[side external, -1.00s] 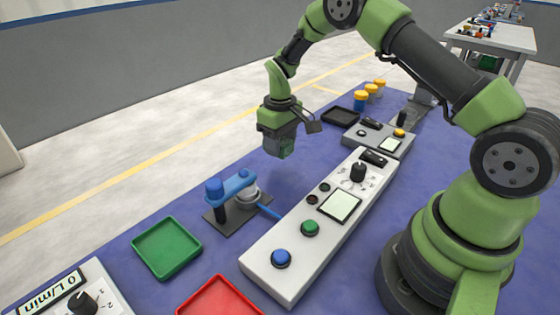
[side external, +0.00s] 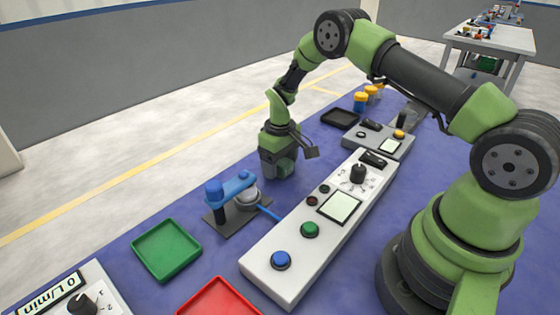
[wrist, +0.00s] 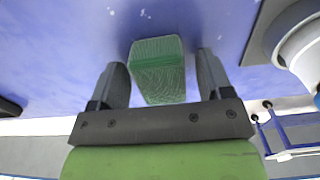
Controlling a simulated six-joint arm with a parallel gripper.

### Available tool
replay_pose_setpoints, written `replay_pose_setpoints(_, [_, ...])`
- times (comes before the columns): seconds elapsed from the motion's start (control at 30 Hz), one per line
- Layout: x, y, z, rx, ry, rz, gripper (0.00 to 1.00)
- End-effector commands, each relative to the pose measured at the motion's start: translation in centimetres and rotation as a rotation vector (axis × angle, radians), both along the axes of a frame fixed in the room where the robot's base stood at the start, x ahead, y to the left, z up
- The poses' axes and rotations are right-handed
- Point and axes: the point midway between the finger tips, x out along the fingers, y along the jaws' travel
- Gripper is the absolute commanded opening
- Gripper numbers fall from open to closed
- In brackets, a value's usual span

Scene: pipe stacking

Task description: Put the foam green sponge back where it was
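The green sponge (wrist: 160,72) is a block with a wavy-grained face, between the two dark fingers of my gripper (wrist: 160,56) in the wrist view. Narrow strips of blue show between the sponge and each finger, so the fingers stand apart from it and the gripper is open around it. In the side view my gripper (side external: 279,172) is low over the blue mat, behind the blue clamp fixture. Its body largely hides the sponge there, and I cannot tell whether the sponge's underside touches the mat.
The blue clamp fixture (side external: 232,195) stands close on the near left. A white control panel (side external: 320,228) with buttons and a dial lies to the right. A green tray (side external: 167,248) and a red tray (side external: 220,300) are nearer. A black tray (side external: 340,118) lies beyond.

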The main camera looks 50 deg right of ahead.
Motion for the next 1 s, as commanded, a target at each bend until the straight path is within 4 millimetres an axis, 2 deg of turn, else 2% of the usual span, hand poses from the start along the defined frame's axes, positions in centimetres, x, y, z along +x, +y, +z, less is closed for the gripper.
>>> replay_pose_setpoints(0.17, [0.0,0.0,0.0,0.0,0.0,0.0,0.72])
replay_pose_setpoints(0.3, [0.0,0.0,0.9,0.0,-0.002,-0.001,0.72])
replay_pose_setpoints(0.43, [0.1,0.0,3.2,-0.001,-0.004,-0.001,0.72])
replay_pose_setpoints(0.7, [0.1,0.0,9.1,-0.001,-0.005,0.001,0.72])
replay_pose_setpoints(0.83, [0.1,0.0,11.1,-0.001,-0.003,0.0,0.72])
replay_pose_setpoints(1.0, [0.0,0.0,12.3,0.0,-0.001,0.0,0.72])
